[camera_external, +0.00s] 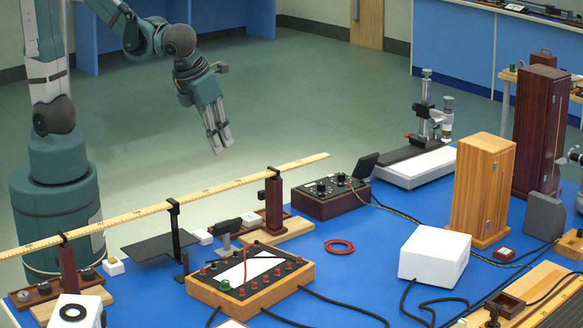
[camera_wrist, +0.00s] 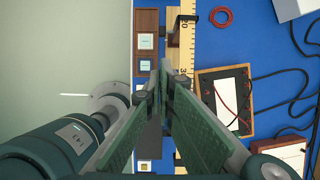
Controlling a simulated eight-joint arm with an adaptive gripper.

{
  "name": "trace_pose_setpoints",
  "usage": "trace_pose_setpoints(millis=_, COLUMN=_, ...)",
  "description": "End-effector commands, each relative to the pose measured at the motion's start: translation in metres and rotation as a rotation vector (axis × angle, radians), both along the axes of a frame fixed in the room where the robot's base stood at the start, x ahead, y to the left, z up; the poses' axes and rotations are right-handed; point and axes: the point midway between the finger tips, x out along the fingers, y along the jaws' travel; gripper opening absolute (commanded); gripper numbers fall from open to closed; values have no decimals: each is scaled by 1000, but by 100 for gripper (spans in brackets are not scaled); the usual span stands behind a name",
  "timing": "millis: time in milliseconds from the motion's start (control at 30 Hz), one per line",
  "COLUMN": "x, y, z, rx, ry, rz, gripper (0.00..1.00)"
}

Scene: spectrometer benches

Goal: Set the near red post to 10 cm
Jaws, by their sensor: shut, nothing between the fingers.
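A long yellow ruler (camera_external: 225,187) runs across the front of the bench, on two dark-red wooden posts. The left post (camera_external: 68,268) stands on a wooden base at the lower left; the right post (camera_external: 273,205) stands farther right on a similar base. A black clip post (camera_external: 175,225) is on the ruler between them. My gripper (camera_external: 222,143) hangs in the air above and behind the ruler, fingers together and empty. In the wrist view the ruler (camera_wrist: 187,50) shows printed marks near 20 and 30; my fingertips (camera_wrist: 164,80) are close beside it, hiding part of it.
A wooden terminal box (camera_external: 250,278) with red knobs, a red ring (camera_external: 339,247), a white box (camera_external: 434,256) and black cables lie in front of the ruler. A dark dial box (camera_external: 327,195) stands by its right end. The air around my gripper is clear.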

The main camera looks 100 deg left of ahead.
Motion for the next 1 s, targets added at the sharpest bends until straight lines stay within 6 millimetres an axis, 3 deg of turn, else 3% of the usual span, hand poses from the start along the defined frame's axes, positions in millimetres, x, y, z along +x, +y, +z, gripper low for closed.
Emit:
trace_pose_setpoints(millis=500, x=0, y=0, z=-63, rx=-1, ry=-1, rz=3, gripper=0)
trace_pose_setpoints(millis=1000, x=0, y=0, z=-73, rx=-1, ry=-1, rz=3, gripper=0)
